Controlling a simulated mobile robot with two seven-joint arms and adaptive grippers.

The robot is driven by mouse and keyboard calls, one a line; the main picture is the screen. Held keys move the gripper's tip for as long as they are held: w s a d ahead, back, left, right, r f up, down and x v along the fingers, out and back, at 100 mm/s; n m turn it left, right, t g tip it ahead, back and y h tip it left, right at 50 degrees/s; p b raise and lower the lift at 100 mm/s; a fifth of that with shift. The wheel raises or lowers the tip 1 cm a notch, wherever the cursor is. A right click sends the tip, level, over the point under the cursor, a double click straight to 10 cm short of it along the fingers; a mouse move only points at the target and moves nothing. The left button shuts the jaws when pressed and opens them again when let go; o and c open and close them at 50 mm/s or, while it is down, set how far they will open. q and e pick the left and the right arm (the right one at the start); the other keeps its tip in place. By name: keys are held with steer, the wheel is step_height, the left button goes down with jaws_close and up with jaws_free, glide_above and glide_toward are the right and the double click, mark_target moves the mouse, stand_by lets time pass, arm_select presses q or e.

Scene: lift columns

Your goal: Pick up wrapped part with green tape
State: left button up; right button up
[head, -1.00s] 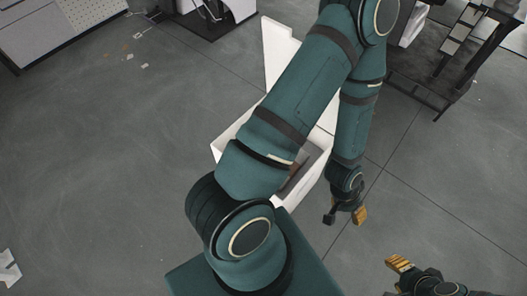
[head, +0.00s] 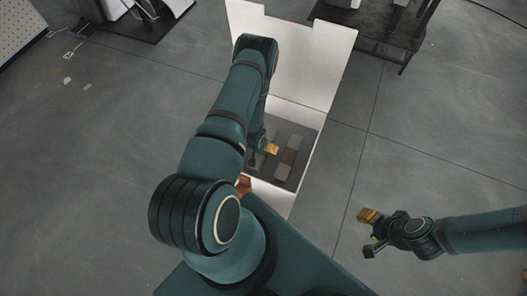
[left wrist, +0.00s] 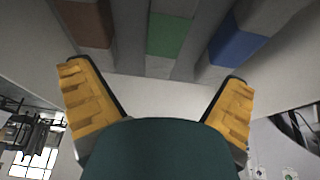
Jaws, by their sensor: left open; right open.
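The wrapped part with green tape (left wrist: 168,36) is a grey bar with a green band, in the middle at the top of the left wrist view. It lies between a bar with brown tape (left wrist: 88,22) and a bar with blue tape (left wrist: 236,46). My left gripper (left wrist: 157,78) is open, its orange-padded fingers spread either side of the green bar's line, with nothing between them. In the head view my left gripper (head: 262,153) is over the white box (head: 278,196); my arm hides the green part there. My right gripper (head: 369,231) is open and empty, right of the box.
The box's tall white lid (head: 308,62) stands up at the back. A dark insert (head: 299,139) lies inside the box, around the bars. A dark stand (head: 385,32) is at the back right.

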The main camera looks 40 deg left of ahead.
arm_select(q)
steer(key=b+x, duration=0.1)
steer(key=x, duration=0.3)
steer(key=b+x, duration=0.1)
steer(key=x, duration=0.3)
steer(key=shift+a+f, duration=0.15)
steer(key=shift+a, duration=0.1)
steer(key=x, duration=0.1)
steer(key=b+x, duration=0.1)
steer(key=x, duration=0.1)
steer(key=b+x, duration=0.1)
steer(key=x, duration=0.1)
steer(key=shift+a, duration=0.4)
steer(key=shift+w, duration=0.1)
steer(key=c, duration=1.3)
